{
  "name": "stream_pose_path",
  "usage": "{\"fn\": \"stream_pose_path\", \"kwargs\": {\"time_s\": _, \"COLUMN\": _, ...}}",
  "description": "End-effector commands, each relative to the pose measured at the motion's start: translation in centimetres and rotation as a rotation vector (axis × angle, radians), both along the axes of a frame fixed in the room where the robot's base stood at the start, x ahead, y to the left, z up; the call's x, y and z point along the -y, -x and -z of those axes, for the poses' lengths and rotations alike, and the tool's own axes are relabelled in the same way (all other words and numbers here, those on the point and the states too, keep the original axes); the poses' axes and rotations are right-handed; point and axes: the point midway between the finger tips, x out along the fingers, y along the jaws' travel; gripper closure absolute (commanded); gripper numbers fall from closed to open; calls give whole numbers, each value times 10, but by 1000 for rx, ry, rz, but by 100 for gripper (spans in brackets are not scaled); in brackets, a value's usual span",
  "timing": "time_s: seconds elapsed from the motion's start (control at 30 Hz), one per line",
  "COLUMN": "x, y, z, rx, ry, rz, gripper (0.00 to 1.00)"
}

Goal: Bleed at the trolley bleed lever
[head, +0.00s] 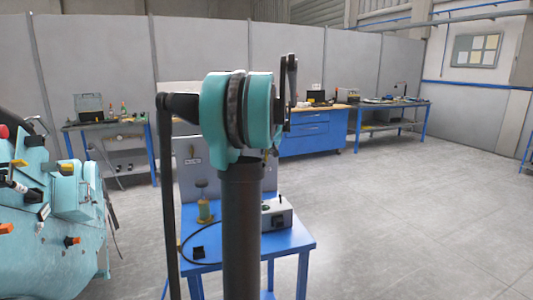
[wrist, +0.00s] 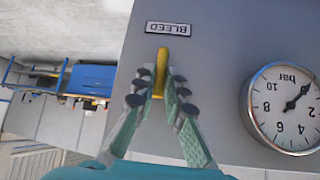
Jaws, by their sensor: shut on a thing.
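The yellow bleed lever (wrist: 160,70) stands out from a grey panel (wrist: 215,50) in the wrist view, below a label (wrist: 168,29) reading BLEED upside down. My gripper (wrist: 155,88) is shut on the lever, with dark finger pads on both sides of it. The lever's upper part shows past the fingertips. In the head view the blue trolley (head: 290,243) carries the grey panel (head: 193,172), partly hidden behind my arm. My gripper cannot be made out there.
A round pressure gauge (wrist: 284,108) sits on the panel right of my gripper. A grey box (head: 277,218) and a cable lie on the trolley. Teal machinery (head: 55,235) stands at the left. Workbenches line the back wall. The floor at the right (head: 420,210) is clear.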

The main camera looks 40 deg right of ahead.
Motion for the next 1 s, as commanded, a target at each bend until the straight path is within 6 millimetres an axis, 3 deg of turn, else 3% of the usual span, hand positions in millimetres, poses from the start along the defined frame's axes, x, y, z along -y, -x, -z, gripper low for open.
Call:
{"fn": "stream_pose_path", "kwargs": {"time_s": 0.1, "x": 0, "y": 1, "z": 1, "rx": -4, "ry": -1, "rz": 0, "gripper": 100}}
{"fn": "stream_pose_path", "kwargs": {"time_s": 0.13, "x": 0, "y": 1, "z": 1, "rx": -4, "ry": -1, "rz": 0, "gripper": 85}}
{"fn": "stream_pose_path", "kwargs": {"time_s": 0.3, "x": 0, "y": 1, "z": 1, "rx": -3, "ry": 0, "rz": 0, "gripper": 68}}
{"fn": "stream_pose_path", "kwargs": {"time_s": 0.67, "x": -2, "y": 4, "z": -4, "rx": -2, "ry": 0, "rz": 0, "gripper": 68}}
{"fn": "stream_pose_path", "kwargs": {"time_s": 1.0, "x": -24, "y": 42, "z": -46, "rx": -2, "ry": 0, "rz": 1, "gripper": 68}}
